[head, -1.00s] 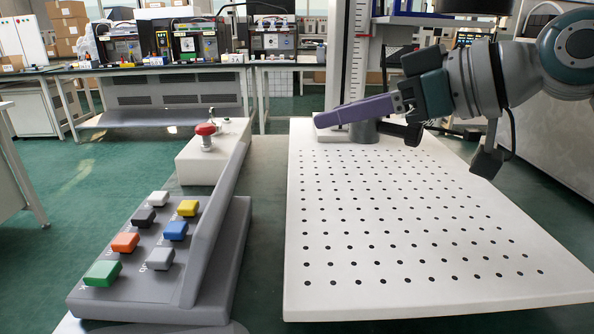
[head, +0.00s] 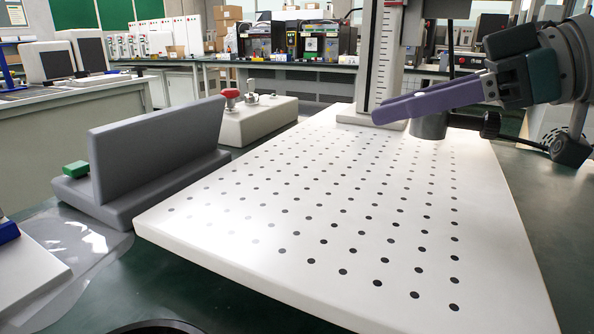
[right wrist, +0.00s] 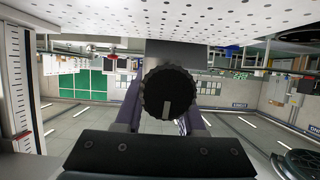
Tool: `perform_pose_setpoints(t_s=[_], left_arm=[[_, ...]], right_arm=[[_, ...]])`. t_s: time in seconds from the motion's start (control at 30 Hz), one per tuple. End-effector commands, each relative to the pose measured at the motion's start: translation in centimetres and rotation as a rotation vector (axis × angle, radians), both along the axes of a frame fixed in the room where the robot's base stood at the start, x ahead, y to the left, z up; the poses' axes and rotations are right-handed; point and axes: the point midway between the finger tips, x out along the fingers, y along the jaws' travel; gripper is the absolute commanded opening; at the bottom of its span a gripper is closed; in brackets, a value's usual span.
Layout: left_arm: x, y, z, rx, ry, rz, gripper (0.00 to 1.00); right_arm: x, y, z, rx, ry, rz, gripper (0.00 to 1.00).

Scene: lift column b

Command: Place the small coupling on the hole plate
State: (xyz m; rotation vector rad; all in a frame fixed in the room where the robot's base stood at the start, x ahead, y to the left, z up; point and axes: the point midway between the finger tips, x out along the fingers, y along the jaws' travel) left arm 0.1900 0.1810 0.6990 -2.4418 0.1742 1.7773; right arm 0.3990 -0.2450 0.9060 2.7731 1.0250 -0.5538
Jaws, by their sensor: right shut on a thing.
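The white hole plate (head: 320,215) lies across the middle of the head view, with rows of dark holes. A short grey cylinder, which I take for the small coupling (head: 428,127), is at its far end near the white column. My right gripper (head: 385,113) reaches in from the right with long purple fingers, shut on it. In the right wrist view a black ribbed knob (right wrist: 168,92) with a white mark hides the fingertips and part of the coupling (right wrist: 173,54). I cannot tell whether the coupling's underside touches the plate. My left gripper is not in view.
The white column with a scale (head: 381,60) stands just behind the fingers. A grey upright panel (head: 155,150) and a white box with a red button (head: 260,118) lie left of the plate. The plate's middle and near part are clear.

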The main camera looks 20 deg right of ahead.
Motion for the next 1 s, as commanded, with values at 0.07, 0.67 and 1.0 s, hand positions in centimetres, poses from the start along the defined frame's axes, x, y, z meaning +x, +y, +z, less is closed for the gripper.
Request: perform_pose_setpoints(t_s=[0.07,0.67,1.0], left_arm=[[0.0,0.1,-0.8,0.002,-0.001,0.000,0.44],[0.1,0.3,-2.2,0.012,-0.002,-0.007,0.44],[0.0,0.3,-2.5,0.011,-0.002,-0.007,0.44]], right_arm=[[0.0,0.0,-1.7,0.004,0.003,-0.002,0.00],[0.0,0.0,-6.2,-0.001,-0.001,-0.001,0.00],[0.0,0.0,-6.5,-0.001,0.000,-0.002,0.55]])
